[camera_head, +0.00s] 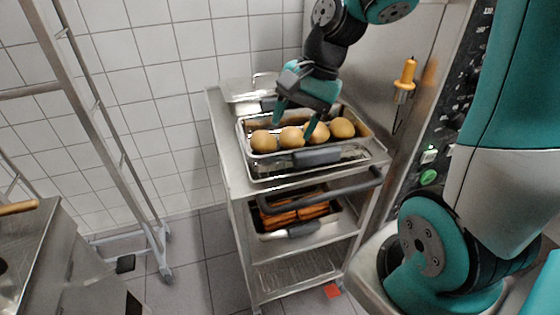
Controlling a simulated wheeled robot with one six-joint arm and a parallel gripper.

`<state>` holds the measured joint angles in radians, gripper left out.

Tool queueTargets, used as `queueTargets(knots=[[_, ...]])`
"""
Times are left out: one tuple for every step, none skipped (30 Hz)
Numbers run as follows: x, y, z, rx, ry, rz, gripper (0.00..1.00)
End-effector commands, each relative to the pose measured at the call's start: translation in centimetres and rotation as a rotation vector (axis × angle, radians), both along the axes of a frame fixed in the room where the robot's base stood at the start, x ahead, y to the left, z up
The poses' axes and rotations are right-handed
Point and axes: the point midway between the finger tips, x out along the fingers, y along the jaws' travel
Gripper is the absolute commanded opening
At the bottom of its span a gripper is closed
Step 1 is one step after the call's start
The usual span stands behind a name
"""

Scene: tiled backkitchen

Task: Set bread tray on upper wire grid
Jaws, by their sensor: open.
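The bread tray (243,134) is a metal pan with several round brown rolls in a row. It sits on the top of a steel trolley, with a dark grey grip block (318,157) on its near side. My gripper (294,126) is over the tray from above and behind, its two teal fingers apart and pointing down near the rolls. I cannot tell whether the fingertips touch a roll or the tray. A wire grid (290,272) shows low in the trolley, under the middle shelf. No other wire grid is clearly visible.
A second tray (266,236) with orange-brown long pieces stands on the trolley's middle shelf. A dark push bar (325,198) crosses the trolley's front. A steel cabinet with controls (429,177) stands at right, a rack frame (110,130) at left.

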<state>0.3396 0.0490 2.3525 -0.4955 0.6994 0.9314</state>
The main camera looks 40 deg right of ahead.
Motion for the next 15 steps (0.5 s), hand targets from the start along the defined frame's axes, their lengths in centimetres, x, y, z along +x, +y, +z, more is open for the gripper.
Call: queueTargets(knots=[[-1.7, 3.7, 1.0, -0.025, -0.075, 0.25, 0.54], [-2.7, 5.4, 1.4, -0.036, -0.119, 0.394, 0.54], [-4.1, 7.4, 1.9, -0.049, -0.175, 0.577, 0.54], [-5.3, 8.7, 2.2, -0.056, -0.216, 0.706, 0.54], [-6.4, 9.8, 2.4, -0.061, -0.256, 0.828, 0.54], [-7.8, 11.1, 2.7, -0.067, -0.303, 0.976, 0.54], [-8.8, 11.9, 2.8, -0.069, -0.335, 1.075, 0.54], [-9.7, 12.5, 3.0, -0.072, -0.364, 1.162, 0.54], [-10.7, 13.2, 3.1, -0.072, -0.396, 1.26, 0.54], [-11.3, 13.5, 3.2, -0.074, -0.418, 1.321, 0.54], [-11.8, 13.8, 3.2, -0.073, -0.434, 1.37, 0.54], [-12.3, 14.1, 3.3, -0.074, -0.452, 1.419, 0.54], [-12.6, 14.3, 3.3, -0.074, -0.46, 1.444, 0.54], [-12.8, 14.4, 3.3, -0.073, -0.466, 1.46, 0.54], [-12.9, 14.4, 3.3, -0.073, -0.47, 1.472, 0.54]])
